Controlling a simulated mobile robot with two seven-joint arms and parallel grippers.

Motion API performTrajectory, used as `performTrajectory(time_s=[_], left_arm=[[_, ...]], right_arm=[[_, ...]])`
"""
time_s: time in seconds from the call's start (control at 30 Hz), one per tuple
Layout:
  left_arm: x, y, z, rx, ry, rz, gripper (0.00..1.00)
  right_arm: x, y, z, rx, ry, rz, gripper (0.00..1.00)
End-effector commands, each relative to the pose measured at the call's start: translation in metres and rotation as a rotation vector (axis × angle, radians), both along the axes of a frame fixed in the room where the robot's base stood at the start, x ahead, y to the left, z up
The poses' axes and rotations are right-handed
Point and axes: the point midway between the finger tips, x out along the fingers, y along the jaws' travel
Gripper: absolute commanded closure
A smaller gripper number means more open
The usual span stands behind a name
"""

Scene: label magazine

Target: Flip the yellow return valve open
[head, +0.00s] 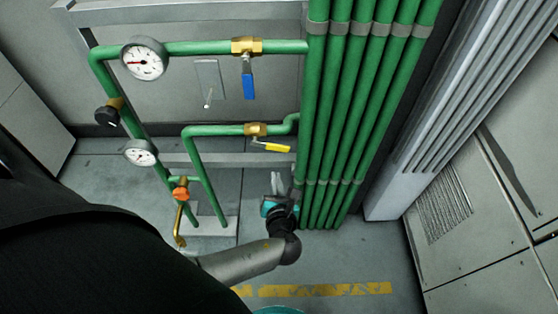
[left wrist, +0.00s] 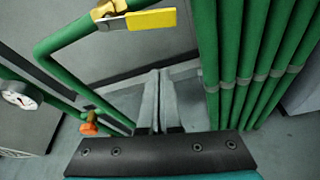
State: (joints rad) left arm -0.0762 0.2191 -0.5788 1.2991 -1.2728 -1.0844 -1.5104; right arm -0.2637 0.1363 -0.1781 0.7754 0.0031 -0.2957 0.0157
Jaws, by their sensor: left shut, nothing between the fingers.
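The yellow return valve handle (head: 274,147) extends to the right from a brass valve body (head: 256,129) on the lower horizontal green pipe. It points slightly downward in the head view. The handle also shows at the top of the left wrist view (left wrist: 152,19), with part of the brass body (left wrist: 108,10) beside it. My left gripper (head: 278,180) is below the handle in the head view, apart from it. Its fingers (left wrist: 160,78) are together and empty, pointing up toward the handle in the wrist view. My right gripper is not in view.
Several vertical green pipes (head: 345,120) stand close to the right of my left gripper. A blue-handled valve (head: 249,86) is on the upper pipe. Two gauges (head: 144,59) and an orange-knobbed tap (head: 181,194) are on the left. The floor has a yellow stripe (head: 330,289).

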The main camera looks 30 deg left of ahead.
Motion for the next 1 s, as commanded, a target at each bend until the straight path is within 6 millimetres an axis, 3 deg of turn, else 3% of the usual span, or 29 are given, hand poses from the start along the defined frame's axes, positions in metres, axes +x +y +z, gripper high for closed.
performTrajectory(time_s=[0.63, 0.8, 1.0], left_arm=[[0.048, 0.037, -0.021, -0.002, -0.002, 0.002, 1.0], [0.049, 0.029, 0.005, -0.004, -0.001, 0.002, 1.0], [0.051, 0.026, 0.017, -0.003, 0.0, 0.001, 1.0]], right_arm=[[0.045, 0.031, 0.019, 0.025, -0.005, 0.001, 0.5], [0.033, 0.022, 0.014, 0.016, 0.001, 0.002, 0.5], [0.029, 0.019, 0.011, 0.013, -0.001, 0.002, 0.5]])
